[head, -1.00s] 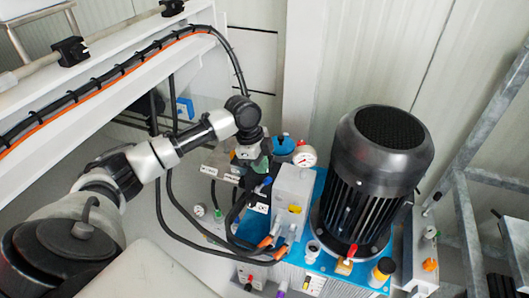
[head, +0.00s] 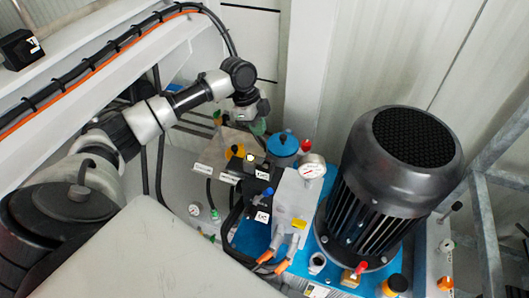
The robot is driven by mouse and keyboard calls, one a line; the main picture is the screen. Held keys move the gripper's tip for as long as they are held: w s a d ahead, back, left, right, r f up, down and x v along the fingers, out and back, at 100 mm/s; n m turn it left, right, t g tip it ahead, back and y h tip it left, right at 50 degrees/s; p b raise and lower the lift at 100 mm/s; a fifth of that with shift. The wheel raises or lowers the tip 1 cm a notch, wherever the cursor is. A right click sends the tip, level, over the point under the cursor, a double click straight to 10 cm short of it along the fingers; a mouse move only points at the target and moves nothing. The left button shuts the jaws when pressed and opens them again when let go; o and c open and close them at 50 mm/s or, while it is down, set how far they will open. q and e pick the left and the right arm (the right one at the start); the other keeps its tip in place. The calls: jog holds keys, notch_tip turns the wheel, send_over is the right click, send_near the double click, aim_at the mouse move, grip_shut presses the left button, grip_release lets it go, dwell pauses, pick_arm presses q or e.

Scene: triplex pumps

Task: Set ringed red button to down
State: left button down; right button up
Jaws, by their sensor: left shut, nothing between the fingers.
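My left gripper (head: 258,127) is at the end of the arm from the left, pointing down above the back of the pump unit. Its fingers are small and partly hidden, and it holds nothing that I can see. A small red part (head: 306,145) shows behind the pressure gauge, to the right of the gripper and apart from it. Another red part (head: 361,267) sits on a brass fitting at the motor's front. I cannot make out a ring on either, nor tell which is the ringed red button. My right gripper is not in view.
A large black motor (head: 390,190) stands on the blue base. A pressure gauge (head: 312,167), a blue cap (head: 282,146) and a grey block (head: 293,197) crowd the space beside it. Black hoses (head: 232,222) loop in front. A white beam (head: 120,75) runs along the left.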

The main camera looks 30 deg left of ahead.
pick_arm(q)
jog(key=x, duration=0.3)
jog(key=b+x, duration=0.1)
jog(key=x, duration=0.2)
jog(key=a+b+x, duration=0.1)
jog(key=x, duration=0.3)
jog(key=shift+s+f, duration=0.1)
jog(key=shift+f, duration=0.6)
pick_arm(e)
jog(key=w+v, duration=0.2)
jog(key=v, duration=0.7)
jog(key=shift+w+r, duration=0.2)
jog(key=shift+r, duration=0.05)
pick_arm(q)
jog(key=shift+f, duration=0.1)
